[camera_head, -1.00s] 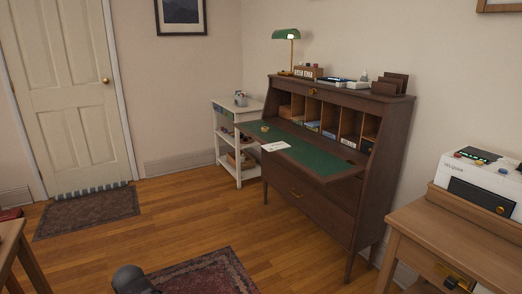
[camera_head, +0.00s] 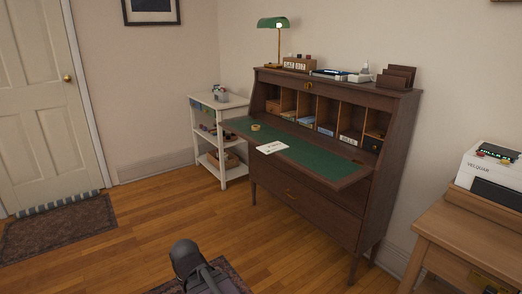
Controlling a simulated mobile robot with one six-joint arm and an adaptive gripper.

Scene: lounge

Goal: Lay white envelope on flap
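A white envelope (camera_head: 272,147) with small dark marks on it lies on the green surface of the lowered desk flap (camera_head: 310,160), near its front edge, left of the middle. The flap belongs to a dark wooden secretary desk (camera_head: 390,125) against the wall. A dark grey part of my arm shows at the bottom of the picture, well in front of the desk. My gripper itself cannot be made out, so whether it holds anything is not shown.
A small round tan item (camera_head: 255,127) lies on the flap behind the envelope. A white shelf (camera_head: 222,100) stands left of the desk. A wooden table (camera_head: 455,235) with a white machine (camera_head: 490,168) is at right. Wooden floor (camera_head: 150,225) before the desk is open.

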